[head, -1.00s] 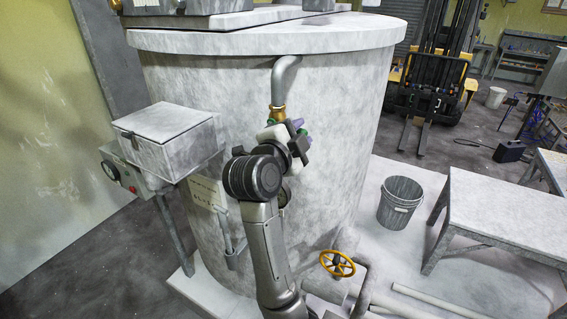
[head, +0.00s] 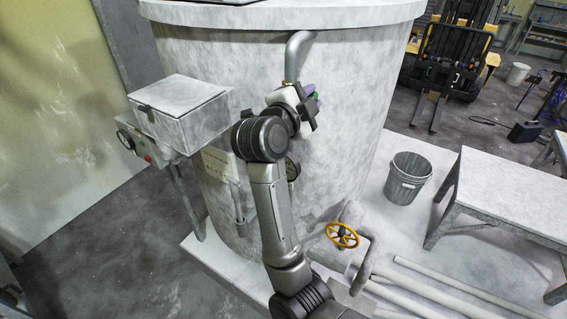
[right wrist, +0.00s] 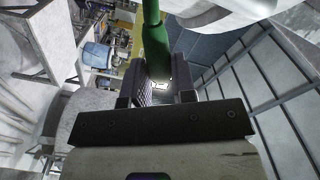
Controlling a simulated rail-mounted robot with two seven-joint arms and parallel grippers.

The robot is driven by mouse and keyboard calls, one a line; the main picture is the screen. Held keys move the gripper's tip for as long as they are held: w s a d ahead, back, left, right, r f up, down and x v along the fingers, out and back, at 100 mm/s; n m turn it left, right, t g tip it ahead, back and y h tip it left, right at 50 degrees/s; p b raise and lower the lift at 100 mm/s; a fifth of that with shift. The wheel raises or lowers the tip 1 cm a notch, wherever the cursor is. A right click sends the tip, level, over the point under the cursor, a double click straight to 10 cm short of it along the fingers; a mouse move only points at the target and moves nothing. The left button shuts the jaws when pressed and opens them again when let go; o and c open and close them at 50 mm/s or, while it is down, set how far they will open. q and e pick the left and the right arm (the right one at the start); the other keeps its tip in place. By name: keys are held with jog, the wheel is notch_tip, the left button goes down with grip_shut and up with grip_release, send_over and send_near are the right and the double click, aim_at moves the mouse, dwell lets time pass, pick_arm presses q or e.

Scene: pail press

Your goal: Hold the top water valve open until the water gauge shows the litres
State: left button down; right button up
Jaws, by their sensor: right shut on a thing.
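The top water valve hangs at the end of the bent grey pipe (head: 298,50) on the tank's front. Its body is mostly hidden behind my right gripper (head: 305,108), with a little green showing. In the right wrist view its green lever (right wrist: 155,45) runs down between the fingers of my right gripper (right wrist: 160,88), which is shut on it. A round gauge (head: 292,169) on the tank is partly covered by my right arm; its reading is too small to tell. My left gripper is out of view.
The large pale tank (head: 345,110) fills the middle. A yellow handwheel (head: 342,235) and floor pipes (head: 425,285) are at lower right. A grey bucket (head: 407,178) stands beside a table (head: 515,195). A lidded box (head: 180,110) and a panel with a dial (head: 126,140) are at left.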

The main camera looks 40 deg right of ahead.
jog(key=shift+w+a+r+p, duration=0.15)
jog(key=shift+w+r+p, duration=0.15)
jog(key=shift+r, duration=0.2)
jog(key=shift+w+a+r+p, duration=0.1)
jog(key=shift+w+r+p, duration=0.1)
jog(key=shift+r+p, duration=0.2)
jog(key=shift+r, duration=0.1)
jog(key=shift+o, duration=0.2)
jog(key=shift+w+a+r, duration=0.1)
jog(key=shift+w+r, duration=0.05)
jog(key=shift+r, duration=0.05)
jog(key=shift+o, duration=0.5)
jog(key=shift+w+a+r+p, duration=0.2)
jog(key=shift+w+r+p, duration=0.35)
jog(key=shift+p, duration=0.2)
jog(key=shift+o, duration=0.2)
jog(key=shift+w+a, duration=0.1)
jog(key=shift+w, duration=0.15)
